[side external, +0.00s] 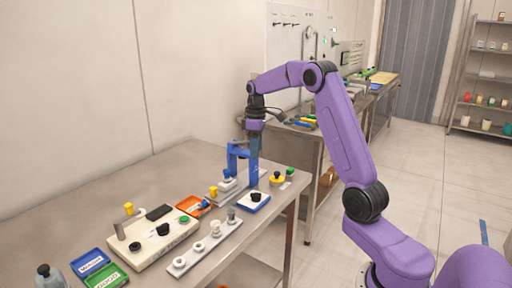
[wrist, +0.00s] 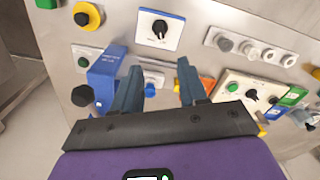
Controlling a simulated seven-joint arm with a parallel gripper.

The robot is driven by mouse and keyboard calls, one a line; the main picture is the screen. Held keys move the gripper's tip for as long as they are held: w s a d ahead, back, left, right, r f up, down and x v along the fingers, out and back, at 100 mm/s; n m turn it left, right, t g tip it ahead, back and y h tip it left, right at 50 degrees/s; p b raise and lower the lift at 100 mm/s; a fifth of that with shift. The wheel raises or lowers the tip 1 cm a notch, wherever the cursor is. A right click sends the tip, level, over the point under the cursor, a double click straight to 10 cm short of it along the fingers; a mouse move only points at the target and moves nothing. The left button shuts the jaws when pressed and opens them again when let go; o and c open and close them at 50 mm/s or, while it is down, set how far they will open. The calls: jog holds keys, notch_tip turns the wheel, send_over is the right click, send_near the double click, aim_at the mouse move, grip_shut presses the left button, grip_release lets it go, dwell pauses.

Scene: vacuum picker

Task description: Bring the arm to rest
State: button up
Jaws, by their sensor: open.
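My purple arm reaches over the steel table (side external: 135,185) from the right. My gripper (side external: 254,146) points down close to a blue upright fixture (side external: 240,165) in the side view; whether they touch I cannot tell. In the wrist view my gripper (wrist: 158,66) shows two dark blue fingers spread apart with nothing held between them. The blue fixture (wrist: 105,72) stands just left of the fingers there. In the side view my gripper overlaps the fixture and its fingertips are hard to make out.
A blue-and-white knob panel (side external: 254,202), a yellow button (side external: 277,180), a strip of knobs (side external: 203,246) and a beige control box (side external: 150,240) lie on the table. An orange tray (side external: 190,204) is behind. Open air lies above the table's left part.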

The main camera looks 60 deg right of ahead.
dwell(0.4)
jog(key=s+a+r+n, duration=0.1)
jog(key=s+a, duration=0.3)
jog(key=a, duration=0.4)
jog(key=s+a+n, duration=0.2)
jog(key=s+a, duration=0.2)
jog(key=a, duration=0.4)
jog(key=s+a+r+n, duration=0.1)
jog(key=s+a, duration=0.3)
jog(key=a, duration=0.4)
jog(key=s+a+f+n, duration=0.2)
jog(key=s, duration=0.9)
jog(key=s+a+f+n, duration=0.1)
jog(key=s+f, duration=0.1)
jog(key=s, duration=1)
jog(key=shift+a+n, duration=0.4)
